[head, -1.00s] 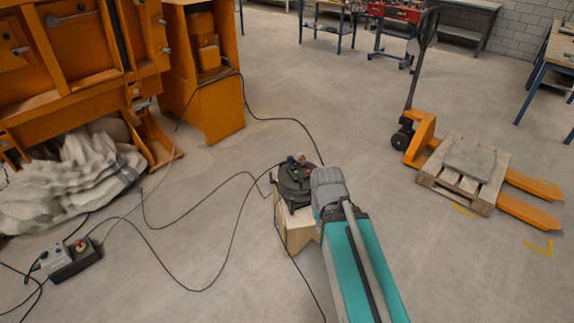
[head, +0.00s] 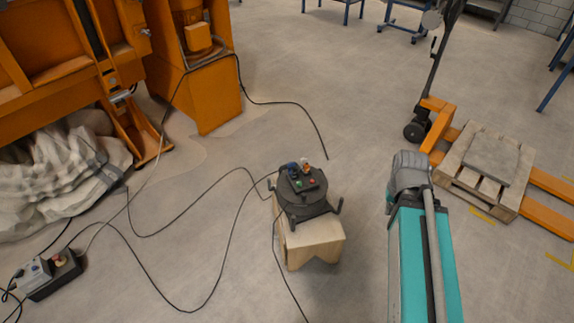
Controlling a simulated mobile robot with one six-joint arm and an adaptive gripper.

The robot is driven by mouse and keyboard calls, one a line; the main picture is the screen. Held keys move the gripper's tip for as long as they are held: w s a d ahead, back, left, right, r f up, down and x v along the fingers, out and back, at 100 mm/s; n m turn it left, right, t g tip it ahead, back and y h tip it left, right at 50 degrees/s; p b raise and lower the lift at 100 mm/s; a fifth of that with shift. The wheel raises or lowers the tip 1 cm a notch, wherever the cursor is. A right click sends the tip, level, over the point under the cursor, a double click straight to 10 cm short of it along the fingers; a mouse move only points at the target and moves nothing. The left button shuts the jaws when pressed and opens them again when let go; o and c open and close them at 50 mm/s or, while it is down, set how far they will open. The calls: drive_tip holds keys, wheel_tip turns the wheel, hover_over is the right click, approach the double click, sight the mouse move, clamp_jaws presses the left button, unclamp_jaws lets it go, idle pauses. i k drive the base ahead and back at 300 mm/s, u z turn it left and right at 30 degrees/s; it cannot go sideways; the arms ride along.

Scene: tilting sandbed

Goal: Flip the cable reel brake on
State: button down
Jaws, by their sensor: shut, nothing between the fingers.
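The cable reel (head: 306,211) is a black round drum standing on a pale wooden stool (head: 313,246) in the middle of the head view. Its top carries blue and orange-white plugs or sockets and small green and red parts. The brake cannot be told apart at this size. My teal arm link with its grey joint is at the right, apart from the reel in the picture. My gripper itself does not show.
Black cables run over the floor from the reel toward a grey and black control box (head: 55,275). An orange machine (head: 198,95) and pale sacks (head: 58,176) are at the left. A pallet truck (head: 436,125) with a wooden pallet (head: 466,183) is at the right.

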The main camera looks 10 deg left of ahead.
sight(269, 184)
drive_tip(key=u, duration=0.2)
drive_tip(key=i, duration=1.35)
drive_tip(key=u, duration=0.55)
drive_tip(key=k, duration=0.95)
drive_tip(key=u, duration=0.15)
drive_tip(key=i, duration=0.9)
drive_tip(key=u, duration=0.05)
